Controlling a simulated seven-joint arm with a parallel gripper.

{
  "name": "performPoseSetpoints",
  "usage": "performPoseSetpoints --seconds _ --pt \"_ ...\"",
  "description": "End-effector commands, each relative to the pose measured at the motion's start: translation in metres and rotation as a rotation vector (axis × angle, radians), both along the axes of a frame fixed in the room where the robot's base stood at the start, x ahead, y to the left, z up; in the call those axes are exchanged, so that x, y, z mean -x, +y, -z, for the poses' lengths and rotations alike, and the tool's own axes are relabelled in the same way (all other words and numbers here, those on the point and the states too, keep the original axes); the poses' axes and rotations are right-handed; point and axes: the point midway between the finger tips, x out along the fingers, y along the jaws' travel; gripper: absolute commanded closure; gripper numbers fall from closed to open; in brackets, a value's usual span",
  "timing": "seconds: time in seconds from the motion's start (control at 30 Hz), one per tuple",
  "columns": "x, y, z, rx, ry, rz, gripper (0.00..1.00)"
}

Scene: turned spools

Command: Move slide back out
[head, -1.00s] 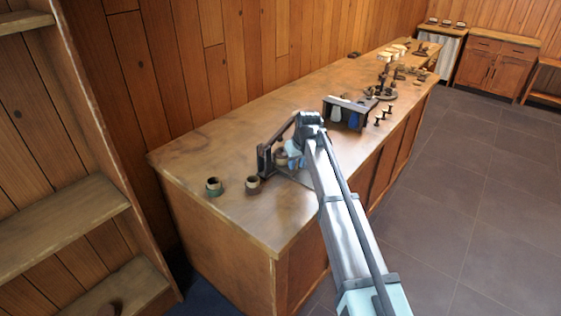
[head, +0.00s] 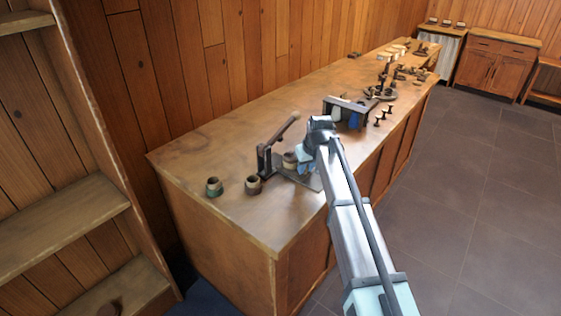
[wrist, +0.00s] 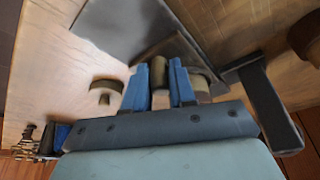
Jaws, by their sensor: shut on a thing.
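A dark press (head: 265,163) with a raised lever (head: 284,128) stands on a grey metal base plate (head: 311,183) near the left end of the bench. A tan round piece (head: 289,159) sits beside its upright. My gripper (head: 304,167) is low over the plate, right of the press upright. In the wrist view, my gripper's blue fingers (wrist: 159,88) are shut on a brown knob (wrist: 158,72), which seems to belong to the slide. The slide itself is mostly hidden. A tan round piece with a stem (wrist: 104,88) shows left of the fingers; the dark post (wrist: 265,100) is at right.
Two small cups, one greenish (head: 213,187) and one brown (head: 253,185), stand left of the press. A dark rack (head: 348,110) with blue items and several small spools (head: 381,117) is farther along the bench (head: 190,150). The bench's front left corner is clear.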

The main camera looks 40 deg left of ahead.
Motion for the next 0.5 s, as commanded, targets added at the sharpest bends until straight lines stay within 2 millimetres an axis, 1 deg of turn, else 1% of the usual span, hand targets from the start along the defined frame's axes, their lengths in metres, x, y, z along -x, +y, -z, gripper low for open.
performPoseSetpoints --seconds 0.03,0.5 --pt "0.0 -0.004 0.002 0.003 0.002 0.001 0.92" --pt "0.001 -0.022 0.002 0.003 0.002 0.001 0.92"
